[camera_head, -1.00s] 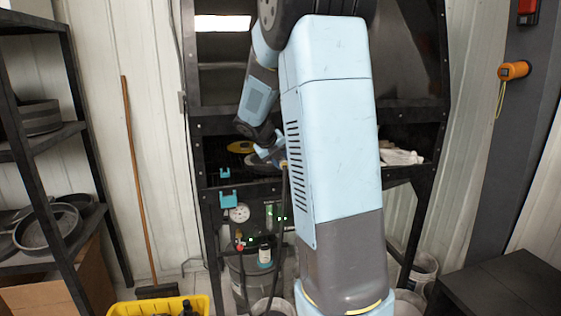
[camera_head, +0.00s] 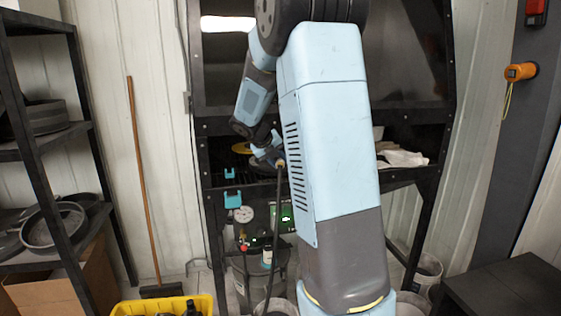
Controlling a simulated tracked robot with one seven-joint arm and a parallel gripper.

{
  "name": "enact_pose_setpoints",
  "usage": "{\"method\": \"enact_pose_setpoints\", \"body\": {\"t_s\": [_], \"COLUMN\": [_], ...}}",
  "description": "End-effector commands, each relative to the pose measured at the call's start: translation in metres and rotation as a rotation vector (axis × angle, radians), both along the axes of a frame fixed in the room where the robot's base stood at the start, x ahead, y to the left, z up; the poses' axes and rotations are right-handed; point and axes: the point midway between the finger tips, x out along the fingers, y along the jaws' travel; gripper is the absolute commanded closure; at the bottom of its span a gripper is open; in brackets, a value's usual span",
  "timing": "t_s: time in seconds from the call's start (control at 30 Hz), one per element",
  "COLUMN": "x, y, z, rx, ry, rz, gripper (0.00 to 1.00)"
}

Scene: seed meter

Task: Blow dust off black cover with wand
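My gripper (camera_head: 267,154) is small and partly hidden at the bench opening, left of my large light-blue arm link. It appears closed around the wand, whose brass end fitting (camera_head: 280,162) shows at the gripper's right side. A black hose (camera_head: 276,215) hangs from that fitting down toward the floor. A dark round thing (camera_head: 262,170) lies just under the gripper on the bench; I cannot tell whether it is the black cover. The wand's nozzle and any dust are too small or hidden to see.
A teal holder (camera_head: 232,200) and gauge (camera_head: 243,214) are on the bench front. White cloth (camera_head: 403,158) lies at right. A yellow crate (camera_head: 165,306), broom (camera_head: 142,190) and shelf rack (camera_head: 75,150) stand left.

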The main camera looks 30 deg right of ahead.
Motion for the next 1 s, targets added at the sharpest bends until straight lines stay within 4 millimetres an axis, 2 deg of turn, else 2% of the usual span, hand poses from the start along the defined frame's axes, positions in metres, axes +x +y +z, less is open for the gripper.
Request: {"method": "enact_pose_setpoints", "body": {"t_s": [0.6, 1.0], "x": [0.020, 0.021], "y": [0.014, 0.015], "z": [0.000, 0.000], "rx": [0.000, 0.000], "ry": [-0.001, -0.001], "rz": [0.000, 0.000], "gripper": [0.96, 0.96]}}
